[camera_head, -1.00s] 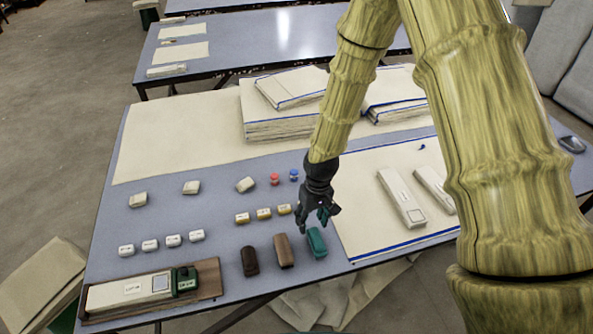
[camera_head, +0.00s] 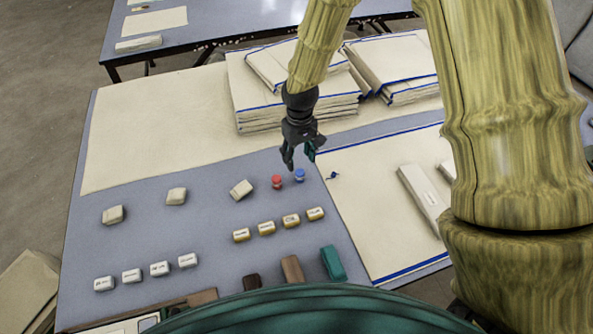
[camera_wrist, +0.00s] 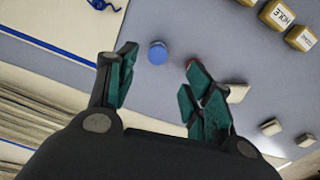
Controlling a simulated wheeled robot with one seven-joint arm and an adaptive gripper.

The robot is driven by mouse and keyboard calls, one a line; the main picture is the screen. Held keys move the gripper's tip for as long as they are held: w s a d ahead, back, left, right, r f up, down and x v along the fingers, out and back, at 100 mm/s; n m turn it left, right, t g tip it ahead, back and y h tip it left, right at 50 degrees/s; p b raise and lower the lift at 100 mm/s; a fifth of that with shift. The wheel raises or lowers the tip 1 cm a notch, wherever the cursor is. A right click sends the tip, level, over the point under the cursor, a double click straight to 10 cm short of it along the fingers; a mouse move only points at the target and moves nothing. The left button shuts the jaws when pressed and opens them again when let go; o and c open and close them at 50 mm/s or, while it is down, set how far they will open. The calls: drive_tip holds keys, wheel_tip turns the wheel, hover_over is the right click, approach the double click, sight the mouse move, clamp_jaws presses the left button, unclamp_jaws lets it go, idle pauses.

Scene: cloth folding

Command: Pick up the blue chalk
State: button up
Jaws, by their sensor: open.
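The blue chalk (camera_head: 299,176) is a small, short blue piece standing on the grey-blue tabletop, beside a similar red piece (camera_head: 277,182). My gripper (camera_head: 301,160) is open and empty, pointing down just behind and above the blue chalk in the head view. In the wrist view, the blue chalk (camera_wrist: 157,52) shows as a round top between the fingertips, apart from both teal-padded fingers. The red piece is mostly hidden behind the right finger there.
A pale cloth with a blue edge (camera_head: 375,205) lies to the right, with a small dark blue thing (camera_head: 333,176) on it. Folded cloth stacks (camera_head: 290,112) stand behind. Several labelled yellow blocks (camera_head: 291,221) and off-white blocks (camera_head: 241,190) sit in front and to the left.

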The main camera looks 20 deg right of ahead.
sight(300, 171)
drive_tip(key=shift+s+d+f, duration=0.15)
drive_tip(key=shift+s+f, duration=0.35)
drive_tip(key=shift+s, duration=0.2)
drive_tip(key=w+f, duration=0.2)
drive_tip(key=f, duration=0.1)
drive_tip(key=shift+s+f+p, duration=0.35)
drive_tip(key=shift+s+p, duration=0.2)
drive_tip(key=shift+p, duration=0.1)
drive_tip(key=f, duration=0.3)
drive_tip(key=shift+w+f+p, duration=0.1)
drive_tip(key=shift+w+p, duration=0.25)
drive_tip(key=shift+p, duration=0.05)
drive_tip(key=shift+s+f, duration=0.15)
drive_tip(key=shift+f, duration=0.2)
drive_tip(key=shift+f, duration=0.1)
clamp_jaws()
